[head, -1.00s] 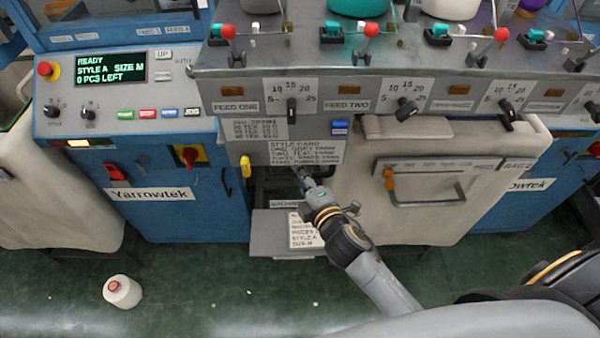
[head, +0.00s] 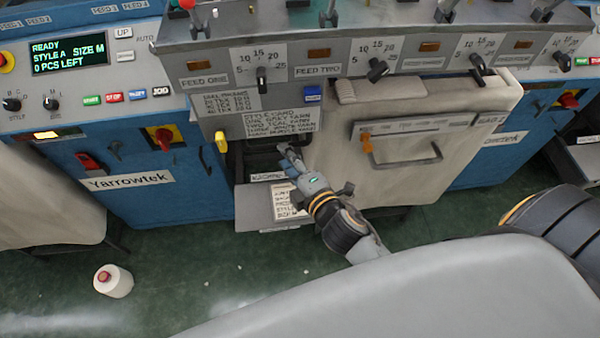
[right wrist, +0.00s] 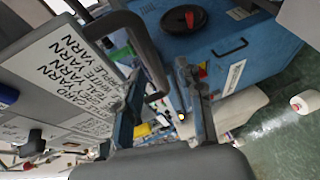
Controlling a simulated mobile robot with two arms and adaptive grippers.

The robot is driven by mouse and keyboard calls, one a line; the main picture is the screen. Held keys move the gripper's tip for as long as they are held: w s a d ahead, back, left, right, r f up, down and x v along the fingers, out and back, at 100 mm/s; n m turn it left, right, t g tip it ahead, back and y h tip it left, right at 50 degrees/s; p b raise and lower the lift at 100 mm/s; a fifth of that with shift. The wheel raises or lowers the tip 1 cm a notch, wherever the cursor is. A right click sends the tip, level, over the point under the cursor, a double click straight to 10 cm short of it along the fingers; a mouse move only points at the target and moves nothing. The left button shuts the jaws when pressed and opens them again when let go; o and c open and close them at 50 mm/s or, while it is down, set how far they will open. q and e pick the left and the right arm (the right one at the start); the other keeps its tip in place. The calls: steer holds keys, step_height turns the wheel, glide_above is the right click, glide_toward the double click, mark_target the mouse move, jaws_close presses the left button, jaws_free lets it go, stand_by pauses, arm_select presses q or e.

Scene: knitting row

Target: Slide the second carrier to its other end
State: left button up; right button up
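My right gripper (head: 285,150) reaches from the lower right to the dark opening (head: 262,163) below the style card (head: 278,125). In the right wrist view its two fingers (right wrist: 163,85) stand apart. A dark bent bar (right wrist: 145,50) passes beside and partly behind them; I cannot tell whether it touches them. No carrier can be made out for certain, and I cannot tell which part is the second one. The inside of the opening is dark and partly hidden by my gripper. My left gripper is out of view.
A beige cover (head: 340,130) with a grey handle (head: 405,163) stands right of the opening. A grey shelf (head: 252,212) with a paper juts out below. The blue machine front (head: 150,205) is left. A white cone (head: 113,281) stands on the green floor.

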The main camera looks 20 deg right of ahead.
steer(key=a+v, duration=0.1)
steer(key=v, duration=0.6)
steer(key=shift+d, duration=0.45)
steer(key=shift+f, duration=0.2)
steer(key=s+d+f+m+g, duration=0.1)
steer(key=s+f+m+g, duration=0.2)
steer(key=f, duration=0.8)
steer(key=s+d+f+m+g+h, duration=0.1)
steer(key=s+f+m+g, duration=0.15)
steer(key=f, duration=0.85)
steer(key=s+d+f+m+g, duration=0.15)
steer(key=s+f, duration=0.25)
steer(key=f, duration=0.7)
steer(key=s+d+f+m+g, duration=0.2)
steer(key=s+f+m+g, duration=0.1)
steer(key=s+f, duration=0.5)
steer(key=s+d+f+m+g+h, duration=0.1)
steer(key=s+f+m+g, duration=0.3)
steer(key=s, duration=1)
step_height(320, 180, down, 4)
steer(key=shift+d+r+m+g, duration=0.1)
steer(key=shift+d+m+g, duration=0.25)
steer(key=shift+m, duration=0.75)
